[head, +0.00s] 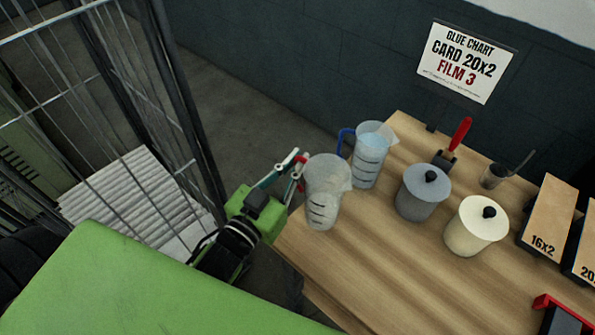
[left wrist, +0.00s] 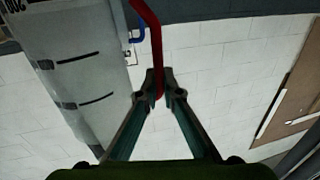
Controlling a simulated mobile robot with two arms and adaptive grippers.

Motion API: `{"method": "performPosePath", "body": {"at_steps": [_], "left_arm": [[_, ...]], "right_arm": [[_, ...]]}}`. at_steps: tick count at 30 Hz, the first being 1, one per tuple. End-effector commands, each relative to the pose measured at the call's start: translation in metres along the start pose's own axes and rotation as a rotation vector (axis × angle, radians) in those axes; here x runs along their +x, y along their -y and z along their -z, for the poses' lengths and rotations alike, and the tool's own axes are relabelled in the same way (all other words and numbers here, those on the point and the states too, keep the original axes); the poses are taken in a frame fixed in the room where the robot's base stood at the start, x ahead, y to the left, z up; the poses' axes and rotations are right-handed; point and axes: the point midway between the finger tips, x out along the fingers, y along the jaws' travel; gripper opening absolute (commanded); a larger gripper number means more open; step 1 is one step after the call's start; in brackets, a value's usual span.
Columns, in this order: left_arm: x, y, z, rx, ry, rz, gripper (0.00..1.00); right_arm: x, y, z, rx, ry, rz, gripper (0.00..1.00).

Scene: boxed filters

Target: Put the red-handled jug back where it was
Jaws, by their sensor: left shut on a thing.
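The red-handled jug (head: 325,190) is a clear measuring jug with dark marks, at the left end of the wooden table (head: 400,265). My left gripper (head: 297,160) is shut on its red handle, and the jug is upright. In the left wrist view, the fingertips (left wrist: 160,88) close around the red handle (left wrist: 154,40), with the jug's marked wall (left wrist: 75,75) at the left. I cannot tell whether the jug's base touches the table. My right gripper does not show.
A blue-handled jug (head: 370,155) stands just behind and right of the red-handled jug. A grey lidded pot (head: 418,200) and a cream lidded pot (head: 470,232) stand to the right. A red-handled tool (head: 458,135) is near the back edge. A wire cage (head: 125,100) stands at the left.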

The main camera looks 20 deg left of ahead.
Motion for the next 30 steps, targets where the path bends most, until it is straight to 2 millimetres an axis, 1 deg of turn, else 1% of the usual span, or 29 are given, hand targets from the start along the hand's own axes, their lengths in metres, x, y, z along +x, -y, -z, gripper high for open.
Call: {"method": "performPosePath", "body": {"at_steps": [5,9,12,24,25,26,30], "left_arm": [[0.009,0.001,-0.009,-0.002,-0.004,0.000,0.00],[0.009,0.001,-0.029,-0.004,0.001,0.002,0.00],[0.009,0.000,-0.037,-0.002,-0.002,0.000,0.00],[0.009,0.000,-0.044,-0.003,-0.003,-0.001,0.00],[0.009,0.000,-0.044,-0.001,0.000,-0.001,0.14],[0.009,0.000,-0.043,-0.001,0.000,-0.001,0.22],[0.009,0.000,-0.043,-0.001,-0.001,-0.001,0.23]], "right_arm": [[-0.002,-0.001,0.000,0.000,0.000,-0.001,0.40],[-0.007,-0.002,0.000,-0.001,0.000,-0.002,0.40],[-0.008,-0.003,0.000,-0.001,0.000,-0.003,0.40],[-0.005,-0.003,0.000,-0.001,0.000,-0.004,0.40],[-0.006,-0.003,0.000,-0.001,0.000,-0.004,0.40],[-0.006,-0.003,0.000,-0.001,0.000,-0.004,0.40],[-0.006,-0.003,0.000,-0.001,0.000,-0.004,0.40]]}}
